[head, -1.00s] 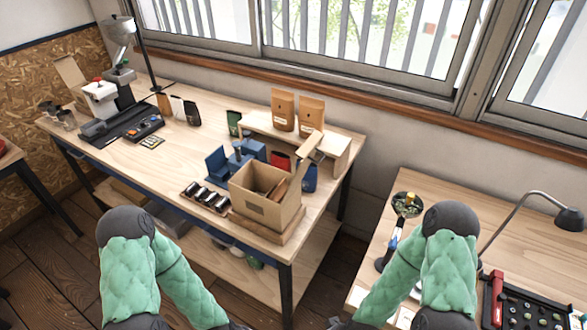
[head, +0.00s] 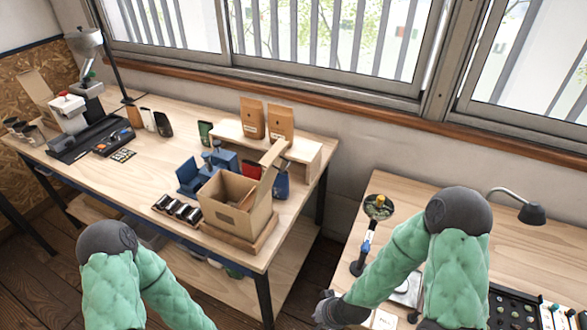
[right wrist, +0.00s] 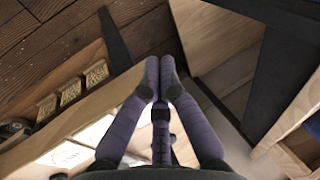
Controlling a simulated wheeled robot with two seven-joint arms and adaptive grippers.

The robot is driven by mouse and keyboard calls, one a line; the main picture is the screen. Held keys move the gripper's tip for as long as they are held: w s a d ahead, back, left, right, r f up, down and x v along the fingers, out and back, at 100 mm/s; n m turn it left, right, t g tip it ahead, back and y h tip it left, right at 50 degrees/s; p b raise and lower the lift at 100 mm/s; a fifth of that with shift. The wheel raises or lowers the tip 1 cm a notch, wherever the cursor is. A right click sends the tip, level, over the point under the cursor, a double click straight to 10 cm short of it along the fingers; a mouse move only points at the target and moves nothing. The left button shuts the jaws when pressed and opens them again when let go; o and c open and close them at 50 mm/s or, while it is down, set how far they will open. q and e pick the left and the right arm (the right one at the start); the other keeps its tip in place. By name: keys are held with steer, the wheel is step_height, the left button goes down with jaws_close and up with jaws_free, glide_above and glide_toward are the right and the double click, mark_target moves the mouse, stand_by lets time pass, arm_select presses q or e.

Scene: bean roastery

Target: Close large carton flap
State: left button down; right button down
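The open cardboard carton (head: 228,221) stands on a wooden board (head: 238,246) near the front right of the long workbench. Its long flap (head: 268,170) stands up and leans outward at the carton's right side. The top is open and the inside shows. My right gripper (head: 322,308) is low, in front of the gap between the benches, well apart from the carton. In the right wrist view its two purple fingers (right wrist: 160,78) meet at the tips with nothing between them. My left arm shows at the lower left, but its gripper is below the picture.
Blue holders (head: 205,172) stand behind the carton, dark jars (head: 177,209) to its left. Two brown bags (head: 266,120) stand on a small wooden riser (head: 305,158) behind. A second bench (head: 420,225) at the right bears a lamp (head: 530,213) and a tray (head: 520,309).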

steer(key=w+r+m+t, duration=0.25)
steer(key=w+r, duration=0.25)
steer(key=r, duration=0.6)
steer(key=w+r+m+t, duration=0.2)
steer(key=w+r+t, duration=0.25)
steer(key=r, duration=0.75)
step_height(320, 180, up, 23)
steer(key=s+m+t+p, duration=0.2)
steer(key=m+t, duration=0.3)
steer(key=a+b+x, duration=0.2)
steer(key=x, duration=1)
steer(key=shift+a+f+b, duration=0.2)
steer(key=shift+a+b, duration=0.1)
steer(key=shift+a, duration=0.15)
